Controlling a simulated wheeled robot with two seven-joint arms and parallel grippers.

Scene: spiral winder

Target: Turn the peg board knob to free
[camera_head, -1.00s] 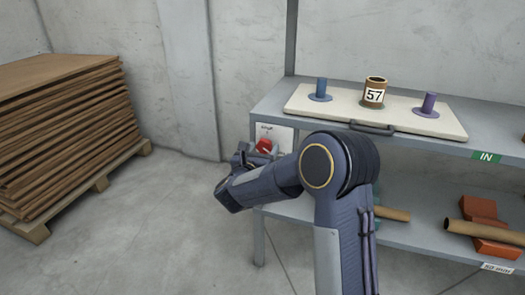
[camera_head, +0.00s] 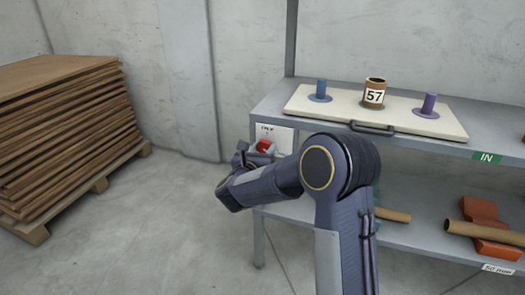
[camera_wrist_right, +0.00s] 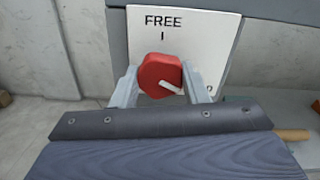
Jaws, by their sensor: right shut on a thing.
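The red knob (camera_head: 264,146) is on a white label plate (camera_head: 284,137) at the left end of the shelf. In the right wrist view the knob (camera_wrist_right: 160,75) has a white pointer line slanting toward the lower right, away from the FREE mark above it. Another mark at the plate's lower right is mostly hidden. My right gripper (camera_wrist_right: 160,84) is shut on the knob, one grey finger on each side. The pale peg board (camera_head: 342,101) lies on the shelf top with a dark front handle (camera_head: 372,128). My left gripper is not in view.
The board carries a blue peg (camera_head: 321,88), a brown tube marked 57 (camera_head: 375,97) and a purple peg (camera_head: 429,103). The lower shelf holds cardboard tubes (camera_head: 485,236) and reddish blocks (camera_head: 481,209). Brown sheets (camera_head: 65,125) are stacked on a pallet at left. The floor between is clear.

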